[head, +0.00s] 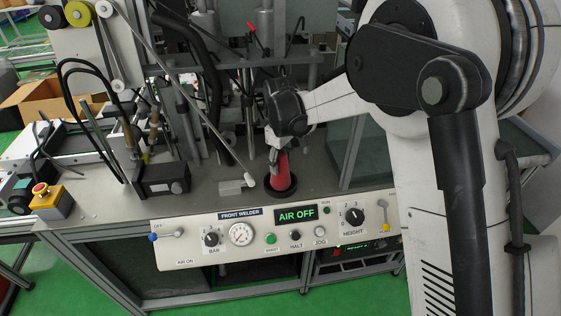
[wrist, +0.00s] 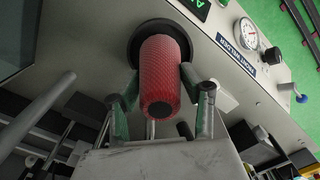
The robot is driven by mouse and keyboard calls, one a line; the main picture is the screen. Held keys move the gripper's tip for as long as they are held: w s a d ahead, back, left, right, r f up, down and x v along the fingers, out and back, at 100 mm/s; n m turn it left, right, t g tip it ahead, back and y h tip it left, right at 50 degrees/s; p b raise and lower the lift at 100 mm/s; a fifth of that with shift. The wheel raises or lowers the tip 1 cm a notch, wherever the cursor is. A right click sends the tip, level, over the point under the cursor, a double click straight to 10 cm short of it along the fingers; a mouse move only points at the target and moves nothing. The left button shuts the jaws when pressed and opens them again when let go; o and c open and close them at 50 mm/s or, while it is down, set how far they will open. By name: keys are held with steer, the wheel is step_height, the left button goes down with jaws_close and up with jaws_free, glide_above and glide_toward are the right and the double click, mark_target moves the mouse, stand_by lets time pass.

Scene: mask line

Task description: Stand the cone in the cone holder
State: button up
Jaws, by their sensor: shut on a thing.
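The red cone (head: 282,172) stands nearly upright at the black round cone holder (head: 280,189) on the machine's worktop. Its lower end is inside the outline of the holder's ring; whether it is fully seated cannot be told. My gripper (head: 277,153) comes down from above and is shut on the cone. In the wrist view the cone (wrist: 161,62) has a ribbed red surface and a dark hole in its near end. The gripper's fingers (wrist: 160,84) press on its two sides, and the holder (wrist: 140,42) shows behind its far end.
The control panel (head: 279,232) with knobs, gauge and an "AIR OFF" display runs along the worktop's front. A small grey block (head: 232,187) lies left of the holder. A slanted rod (head: 205,120) ends close to it. Machine columns and hoses stand behind.

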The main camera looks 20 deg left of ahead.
steer(key=shift+f, duration=0.15)
steer(key=o, duration=1.4)
steer(key=shift+c, duration=0.2)
step_height(320, 180, up, 12)
steer(key=shift+r+b, duration=0.15)
steer(key=shift+b, duration=0.15)
